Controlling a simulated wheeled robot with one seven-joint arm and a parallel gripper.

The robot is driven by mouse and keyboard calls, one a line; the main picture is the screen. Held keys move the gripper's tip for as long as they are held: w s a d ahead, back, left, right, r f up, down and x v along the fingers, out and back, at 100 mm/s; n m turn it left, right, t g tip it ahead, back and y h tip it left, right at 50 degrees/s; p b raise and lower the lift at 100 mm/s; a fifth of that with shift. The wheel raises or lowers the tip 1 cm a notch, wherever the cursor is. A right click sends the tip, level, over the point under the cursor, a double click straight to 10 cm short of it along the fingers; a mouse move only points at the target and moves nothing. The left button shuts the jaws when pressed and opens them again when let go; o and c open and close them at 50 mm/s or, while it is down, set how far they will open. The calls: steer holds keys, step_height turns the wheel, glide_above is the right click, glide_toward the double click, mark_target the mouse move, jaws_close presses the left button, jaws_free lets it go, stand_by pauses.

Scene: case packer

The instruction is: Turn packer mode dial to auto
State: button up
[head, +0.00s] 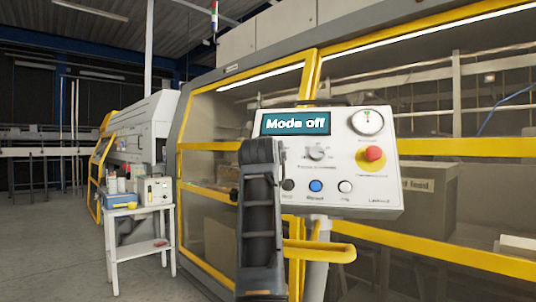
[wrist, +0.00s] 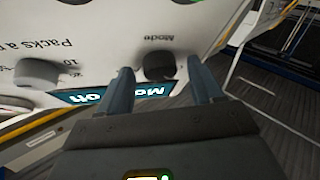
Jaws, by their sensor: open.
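The control panel (head: 350,195) is a pale sloped box; its teal display (head: 285,123) reads "Mode off". The mode dial (wrist: 158,64) is a dark knob beside the word "Mode", upside down in the wrist view. My gripper (wrist: 160,68) is open, with one finger on each side of the dial in that view; I cannot tell whether they touch it. In the head view my arm hides the dial and the panel's left part. The dial's pointer direction is not readable.
A grey packs-per-minute knob (head: 316,152) sits right of my arm and also shows in the wrist view (wrist: 38,73). A red stop button (head: 374,154), a gauge (head: 367,122), a blue button (head: 316,186) and a yellow rail (head: 320,250) are near. A white cart (head: 137,212) stands left.

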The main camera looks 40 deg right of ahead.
steer(key=shift+c, duration=0.3)
steer(key=c, duration=1)
